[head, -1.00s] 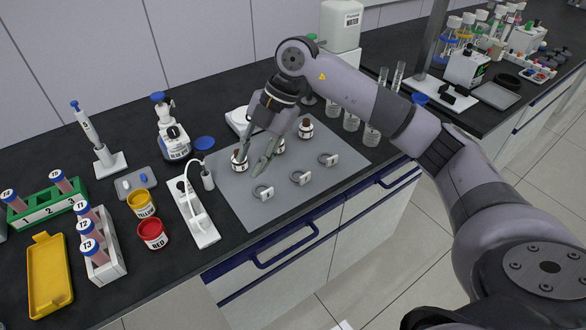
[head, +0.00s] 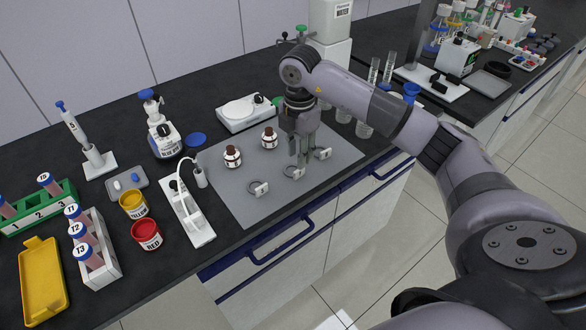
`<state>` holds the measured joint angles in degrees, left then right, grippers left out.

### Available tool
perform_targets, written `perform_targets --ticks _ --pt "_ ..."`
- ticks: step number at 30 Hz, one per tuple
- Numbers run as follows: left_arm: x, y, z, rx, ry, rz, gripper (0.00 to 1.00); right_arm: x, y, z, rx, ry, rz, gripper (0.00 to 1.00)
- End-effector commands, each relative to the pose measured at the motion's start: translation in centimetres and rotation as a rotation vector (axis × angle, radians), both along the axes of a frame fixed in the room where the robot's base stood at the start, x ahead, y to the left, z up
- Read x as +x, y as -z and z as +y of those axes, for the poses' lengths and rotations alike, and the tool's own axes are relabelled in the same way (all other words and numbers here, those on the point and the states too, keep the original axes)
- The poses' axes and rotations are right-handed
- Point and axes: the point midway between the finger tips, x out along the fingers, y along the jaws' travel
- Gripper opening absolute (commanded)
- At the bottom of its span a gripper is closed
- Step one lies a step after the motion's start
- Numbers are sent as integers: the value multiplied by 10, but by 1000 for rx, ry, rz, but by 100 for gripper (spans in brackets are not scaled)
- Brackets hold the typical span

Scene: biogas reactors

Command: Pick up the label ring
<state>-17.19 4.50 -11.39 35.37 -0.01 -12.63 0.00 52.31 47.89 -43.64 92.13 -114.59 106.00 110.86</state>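Three grey label rings with white tags lie in a row on the grey mat (head: 237,203): the left ring (head: 259,188), the middle ring (head: 294,172) and the right ring (head: 322,153). My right gripper (head: 303,163) points straight down between the middle and right rings, its fingertips close to the middle ring. Its fingers look close together from this side; whether they are open, or touch a ring, is unclear. Two brown bottles, the left bottle (head: 232,157) and the other bottle (head: 269,138), stand behind the rings. My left gripper is out of view.
A white stand with a probe (head: 190,212) is left of the mat. Red (head: 147,235) and yellow (head: 134,204) pots and tube racks (head: 95,252) stand further left. A white scale-like device (head: 246,113) and glass cylinders (head: 365,118) are behind. The mat's front strip is clear.

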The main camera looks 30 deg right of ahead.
Motion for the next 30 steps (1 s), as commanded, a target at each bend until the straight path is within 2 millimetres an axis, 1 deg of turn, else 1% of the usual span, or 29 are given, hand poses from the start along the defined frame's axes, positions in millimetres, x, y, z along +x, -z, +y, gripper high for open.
perform_targets --ticks 7,11,13,16,19,24,30 --pt "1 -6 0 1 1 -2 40 -1 18 -1 1 0 2 30" --pt "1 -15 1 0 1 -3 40 -1 37 -6 0 0 5 30" --pt "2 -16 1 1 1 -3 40 -1 48 -6 0 0 3 30" --pt "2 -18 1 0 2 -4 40 0 58 -6 0 -1 1 30" --pt "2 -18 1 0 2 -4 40 0 62 -6 0 -2 -1 30" --pt "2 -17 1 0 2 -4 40 0 62 -6 0 -2 -1 30" --pt "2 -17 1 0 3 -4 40 0 62 -6 0 -1 -1 17"
